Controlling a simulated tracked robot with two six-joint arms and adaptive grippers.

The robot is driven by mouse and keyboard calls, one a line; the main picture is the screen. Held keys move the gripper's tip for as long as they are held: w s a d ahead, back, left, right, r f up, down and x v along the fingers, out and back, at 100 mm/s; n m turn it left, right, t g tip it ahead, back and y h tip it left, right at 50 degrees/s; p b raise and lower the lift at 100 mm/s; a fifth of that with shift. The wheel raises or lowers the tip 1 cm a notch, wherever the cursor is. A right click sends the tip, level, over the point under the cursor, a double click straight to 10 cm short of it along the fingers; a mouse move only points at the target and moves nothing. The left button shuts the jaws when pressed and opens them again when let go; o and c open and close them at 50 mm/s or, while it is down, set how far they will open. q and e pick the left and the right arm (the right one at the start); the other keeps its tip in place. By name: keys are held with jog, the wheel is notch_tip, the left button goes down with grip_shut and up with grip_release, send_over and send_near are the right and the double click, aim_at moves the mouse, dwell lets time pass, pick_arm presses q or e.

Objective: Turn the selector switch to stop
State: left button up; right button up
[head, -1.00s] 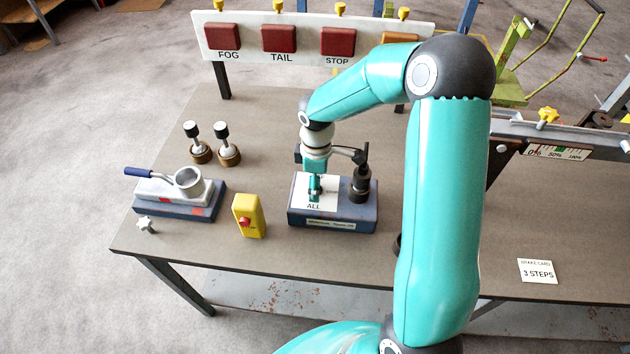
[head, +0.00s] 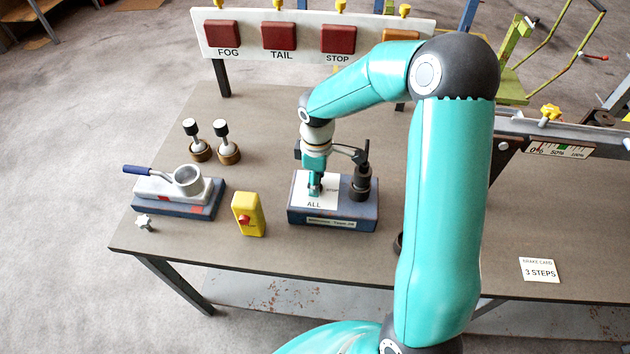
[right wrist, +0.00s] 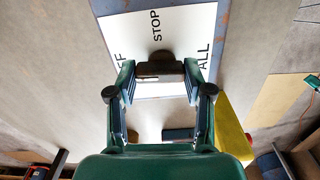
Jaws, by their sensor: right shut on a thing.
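The selector switch is a blue-grey box (head: 345,222) with a white label plate (head: 325,203) on top, on the bench. In the right wrist view the label plate (right wrist: 178,30) reads STOP at the top middle and ALL at the right, with a partly cut-off word ending in "F" at the left. My right gripper (head: 315,190) reaches down onto the plate. In the right wrist view my right gripper (right wrist: 159,76) is shut on the dark selector knob (right wrist: 157,66), a finger on each side. The knob's exact pointing is hard to read. My left gripper is out of view.
A dark upright post (head: 361,185) stands on the box beside my gripper. A yellow box with a red knob (head: 248,215), a blue-handled fixture (head: 185,190) and two plungers (head: 201,150) stand to the left. A board with FOG, TAIL and STOP lamps (head: 338,40) is behind.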

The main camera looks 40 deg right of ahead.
jog(key=m+b, duration=0.1)
jog(key=m, duration=0.1)
jog(key=m+b, duration=0.1)
jog(key=b, duration=0.1)
jog(key=shift+s+f+m, duration=0.1)
jog(key=shift+f+m, duration=0.1)
jog(key=shift+m, duration=0.2)
jog(key=m+b, duration=0.2)
jog(key=m, duration=0.2)
jog(key=shift+s+m+b, duration=0.1)
jog(key=shift+m+b, duration=0.2)
jog(key=shift+b, duration=0.1)
jog(key=m+b, duration=0.2)
jog(key=m, duration=0.2)
jog(key=shift+m, duration=0.3)
jog(key=shift+r+m+b, duration=0.15)
jog(key=shift+m+b, duration=0.55)
jog(key=shift+m, duration=1.2)
jog(key=shift+s, duration=0.1)
jog(key=o, duration=1.2)
jog(key=shift+c, duration=0.2)
jog(key=shift+r, duration=0.1)
